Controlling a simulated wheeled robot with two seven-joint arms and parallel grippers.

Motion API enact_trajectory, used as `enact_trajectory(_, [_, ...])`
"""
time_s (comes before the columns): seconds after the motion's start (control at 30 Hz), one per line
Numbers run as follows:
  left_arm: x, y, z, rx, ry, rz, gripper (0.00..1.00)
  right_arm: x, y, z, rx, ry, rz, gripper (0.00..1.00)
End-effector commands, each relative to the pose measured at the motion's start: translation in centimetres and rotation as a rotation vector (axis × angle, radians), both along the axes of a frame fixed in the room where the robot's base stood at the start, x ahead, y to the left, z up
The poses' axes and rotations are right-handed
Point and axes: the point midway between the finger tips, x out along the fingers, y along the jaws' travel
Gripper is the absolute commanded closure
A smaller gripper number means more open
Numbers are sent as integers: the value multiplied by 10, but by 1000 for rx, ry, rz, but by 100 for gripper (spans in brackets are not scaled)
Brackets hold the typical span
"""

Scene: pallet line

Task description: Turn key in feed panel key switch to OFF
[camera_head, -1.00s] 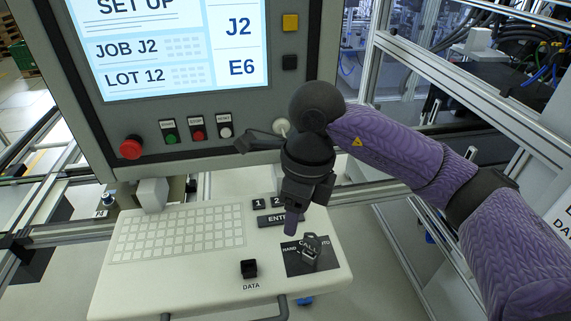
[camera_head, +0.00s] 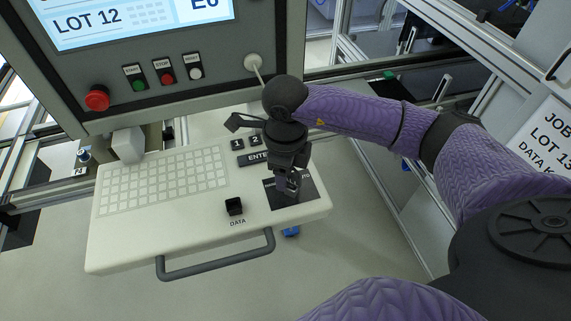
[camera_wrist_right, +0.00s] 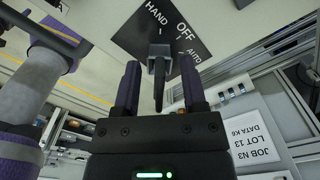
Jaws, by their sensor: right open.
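The feed panel key switch is on a black plate (camera_head: 312,188) at the right end of the cream console. In the right wrist view its plate (camera_wrist_right: 125,38) reads HAND, OFF and AUTO. A dark key (camera_wrist_right: 158,66) stands out from the plate. My right gripper (camera_head: 288,187) is over the switch and hides much of it in the head view. In the right wrist view my right gripper (camera_wrist_right: 160,85) is open, one finger each side of the key, with gaps visible. I cannot tell which mark the key points to. My left gripper is not in view.
The console (camera_head: 120,235) carries a keypad (camera_head: 165,180), an ENTER key (camera_head: 256,158), a black DATA block (camera_head: 234,206) and a front handle (camera_head: 215,262). Above are a screen (camera_head: 130,20), a red stop button (camera_head: 97,98) and several small buttons. A JOB sign (camera_wrist_right: 251,130) stands right.

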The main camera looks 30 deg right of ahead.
Motion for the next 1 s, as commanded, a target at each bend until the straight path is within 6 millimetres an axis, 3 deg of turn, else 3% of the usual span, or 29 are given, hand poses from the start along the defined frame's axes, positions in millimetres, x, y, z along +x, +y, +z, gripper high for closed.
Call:
enact_trajectory(0.03, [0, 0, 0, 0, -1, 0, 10, 0, 0, 0, 0, 0, 0, 59])
enact_trajectory(0.23, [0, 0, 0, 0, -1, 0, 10, 0, 0, 0, 0, 0, 0, 100])
enact_trajectory(0.53, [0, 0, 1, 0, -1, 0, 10, 0, -1, 1, 0, 0, -58, 100])
enact_trajectory(0.73, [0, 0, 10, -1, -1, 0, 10, 2, -10, 2, 0, 1, -663, 100])
enact_trajectory(0.9, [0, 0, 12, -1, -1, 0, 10, 3, -13, 1, -1, -1, -867, 100])
enact_trajectory(0.93, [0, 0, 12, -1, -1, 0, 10, 3, -13, 1, -1, -1, -870, 84])
enact_trajectory(1.0, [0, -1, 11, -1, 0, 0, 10, 3, -12, 0, -1, -1, -867, 69])
